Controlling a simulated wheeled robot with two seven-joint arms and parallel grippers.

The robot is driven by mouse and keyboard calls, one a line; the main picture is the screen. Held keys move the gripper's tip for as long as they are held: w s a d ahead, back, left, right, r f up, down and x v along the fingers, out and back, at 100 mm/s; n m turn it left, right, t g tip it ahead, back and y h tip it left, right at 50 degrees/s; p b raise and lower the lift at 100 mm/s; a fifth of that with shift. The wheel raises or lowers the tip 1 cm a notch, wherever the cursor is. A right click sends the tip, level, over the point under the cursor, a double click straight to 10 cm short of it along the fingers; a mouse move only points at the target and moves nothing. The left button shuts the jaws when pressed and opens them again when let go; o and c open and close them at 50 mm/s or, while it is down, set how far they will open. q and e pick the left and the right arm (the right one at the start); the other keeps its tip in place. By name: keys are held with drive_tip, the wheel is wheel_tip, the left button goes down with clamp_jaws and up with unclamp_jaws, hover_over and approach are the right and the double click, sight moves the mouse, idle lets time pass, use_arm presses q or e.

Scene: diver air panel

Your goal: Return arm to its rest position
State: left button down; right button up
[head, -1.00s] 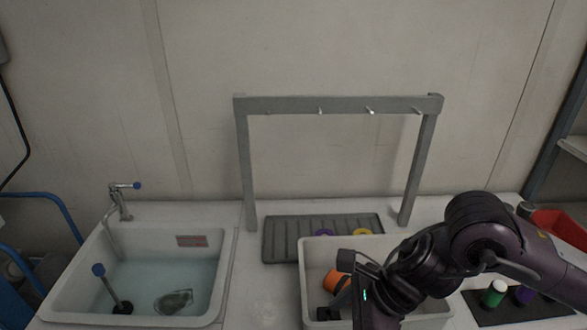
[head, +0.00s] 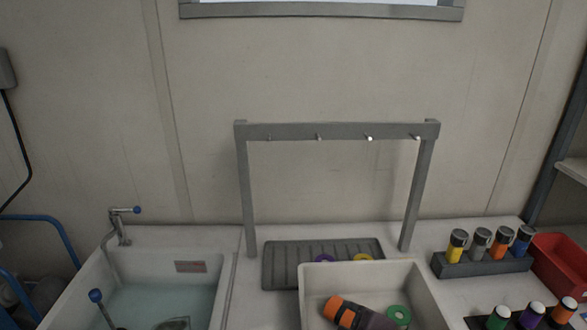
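Neither of my arms nor grippers shows in the head view now. A white bin (head: 310,297) stands at the bottom centre of the bench. In it lie a dark tool-like object with an orange end (head: 345,314) and a green ring (head: 399,315). A grey ribbed tray (head: 280,263) sits behind the bin, with a purple ring (head: 323,258) and a yellow ring (head: 362,257) partly hidden by the bin's rim.
A grey frame with empty pegs (head: 336,131) stands at the back. A water-filled sink (head: 160,300) is at left. At right are a rack of colour-banded cylinders (head: 487,264), a red bin (head: 556,265), and green, purple and orange-banded cylinders in front.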

drive_tip(key=s+d+f+m+g+h, duration=0.3)
drive_tip(key=s+d+f+m+g, duration=0.3)
drive_tip(key=s+d+f+m, duration=0.5)
wheel_tip(320, 180, down, 33)
drive_tip(key=s+g+b, duration=0.1)
drive_tip(key=s+b, duration=0.1)
drive_tip(key=b, duration=0.3)
drive_tip(key=s+d+f+b, duration=0.1)
drive_tip(key=s+f+b, duration=0.1)
drive_tip(key=s+f, duration=0.8)
drive_tip(key=s+d+f+g+b, duration=0.1)
drive_tip(key=s+d+f+b, duration=0.1)
drive_tip(key=s+f, duration=0.8)
wheel_tip(320, 180, down, 5)
drive_tip(key=shift+d+m+g+b, duration=0.2)
drive_tip(key=shift+m+g+b, duration=0.1)
drive_tip(key=shift+b, duration=0.2)
